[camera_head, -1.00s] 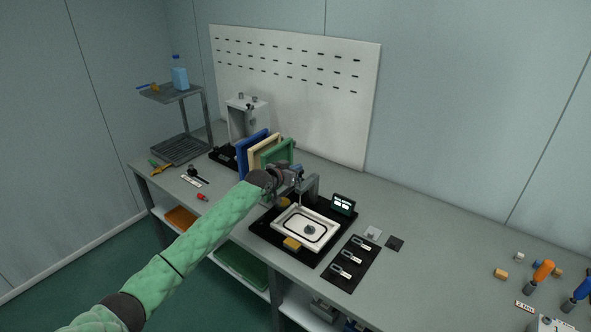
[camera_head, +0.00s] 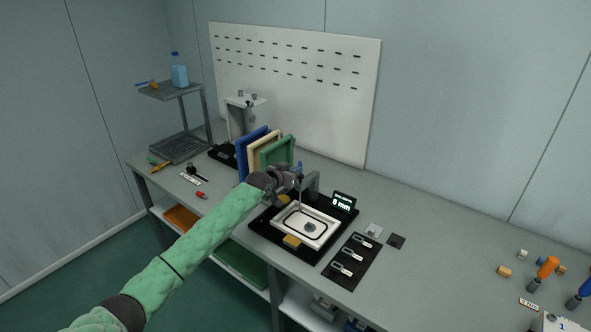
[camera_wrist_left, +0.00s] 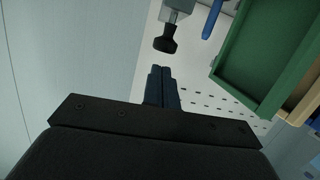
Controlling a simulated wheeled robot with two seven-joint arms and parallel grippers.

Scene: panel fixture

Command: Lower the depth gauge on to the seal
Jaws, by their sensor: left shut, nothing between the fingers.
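The white panel (camera_head: 331,239) lies flat on a black fixture base (camera_head: 262,222), with a dark rounded seal loop (camera_head: 291,229) on it. The depth gauge's grey post and arm (camera_head: 313,184) stand behind the panel; a thin probe (camera_head: 300,194) hangs over the seal's far side. I cannot tell whether its tip touches the seal. The gauge's display (camera_head: 343,203) is lit with a reading in mm, its digit hard to read. My left gripper (camera_head: 296,179) is at the gauge, partly covering it. In the wrist view its fingers (camera_wrist_left: 161,88) are shut and empty, just below a black knob (camera_wrist_left: 166,41).
Upright blue, cream and green boards (camera_head: 276,152) stand just behind my left wrist. A black tray (camera_head: 350,262) with several tagged pieces lies right of the fixture.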

